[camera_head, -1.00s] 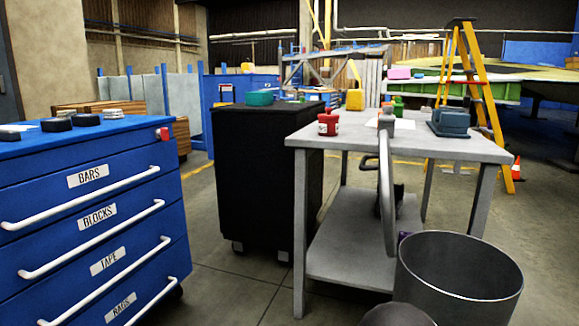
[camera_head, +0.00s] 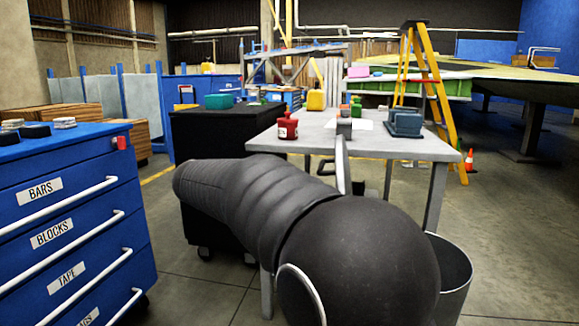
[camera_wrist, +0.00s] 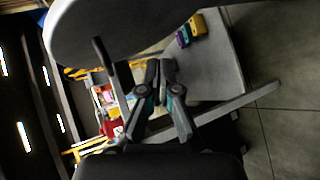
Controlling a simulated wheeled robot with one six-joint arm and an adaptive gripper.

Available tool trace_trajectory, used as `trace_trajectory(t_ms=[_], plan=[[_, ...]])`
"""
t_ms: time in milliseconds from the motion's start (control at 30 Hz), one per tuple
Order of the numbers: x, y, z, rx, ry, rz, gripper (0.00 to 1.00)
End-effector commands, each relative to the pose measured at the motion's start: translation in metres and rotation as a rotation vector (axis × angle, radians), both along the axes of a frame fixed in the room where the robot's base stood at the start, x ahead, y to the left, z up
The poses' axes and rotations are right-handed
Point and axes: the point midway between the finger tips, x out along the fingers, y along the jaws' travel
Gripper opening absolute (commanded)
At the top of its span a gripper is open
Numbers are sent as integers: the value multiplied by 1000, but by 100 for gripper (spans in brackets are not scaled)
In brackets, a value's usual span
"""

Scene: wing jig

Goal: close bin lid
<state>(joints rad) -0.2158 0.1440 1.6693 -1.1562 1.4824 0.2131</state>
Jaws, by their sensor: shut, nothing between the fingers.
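The bin (camera_head: 455,270) is a grey metal cylinder at the lower right of the head view, open at the top and partly hidden by my arm. Its lid (camera_head: 342,165) stands upright at the bin's far left side, seen nearly edge-on, with its lower part hidden by my arm. In the wrist view, a large grey disc, seemingly the lid (camera_wrist: 140,28), fills the top, with a dark bar-like handle (camera_wrist: 103,55). My gripper (camera_wrist: 160,66) is shut and empty just below the disc in that picture; I cannot tell whether they touch. The head view hides the gripper behind my arm.
A grey table (camera_head: 262,142) stands behind my arm, bearing a red can (camera_head: 287,130) and a blue-grey box (camera_head: 406,122). A black cabinet (camera_head: 215,128) is left of it, and a blue drawer cabinet (camera_head: 75,215) is at far left.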

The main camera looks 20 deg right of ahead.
Motion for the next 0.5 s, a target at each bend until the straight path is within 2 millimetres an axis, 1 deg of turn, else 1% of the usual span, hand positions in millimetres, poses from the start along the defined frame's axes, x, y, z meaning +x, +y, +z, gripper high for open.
trace_trajectory(t_ms=[33, 100, 200, 300, 400, 500], plan=[[20, 6, 7, -64, -6, -3, 0], [42, 13, 18, -152, -24, -11, 0], [67, 24, 30, -258, -54, -18, 0], [83, 34, 37, -332, -80, -25, 0], [92, 40, 42, -376, -97, -29, 0], [96, 40, 43, -394, -105, -32, 0]])
